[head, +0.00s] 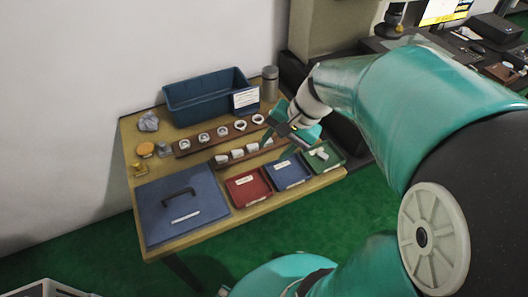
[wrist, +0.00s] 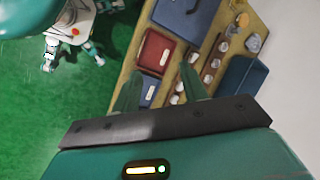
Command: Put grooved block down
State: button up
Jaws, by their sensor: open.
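My gripper (head: 280,133) is above the right part of the wooden table, near the right ends of two brown racks. In the wrist view my gripper (wrist: 160,88) has its two green fingers spread, with nothing seen between them. Small white pieces (head: 238,154) stand in a row on the front rack (head: 229,163). White pieces (head: 319,154) also lie in the green tray (head: 326,165) at the right. I cannot tell which white piece is the grooved block; the pieces are too small to show a groove.
White rings (head: 203,138) sit on the back rack (head: 190,150). A red tray (head: 250,200) and a blue tray (head: 290,180) stand along the front edge. A dark blue bin (head: 185,105) is behind, and a blue handled panel (head: 160,225) lies at front left.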

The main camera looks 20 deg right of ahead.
jog(key=s+a+r+n+t+h, duration=0.3)
jog(key=s+a+r+n, duration=0.3)
jog(key=n, duration=0.3)
jog(key=shift+s+a+r+n+h, duration=0.15)
jog(key=shift+s+r+n+h, duration=0.15)
jog(key=shift+s+r+h, duration=0.45)
jog(key=shift+w+r, duration=0.1)
jog(key=shift+w, duration=0.05)
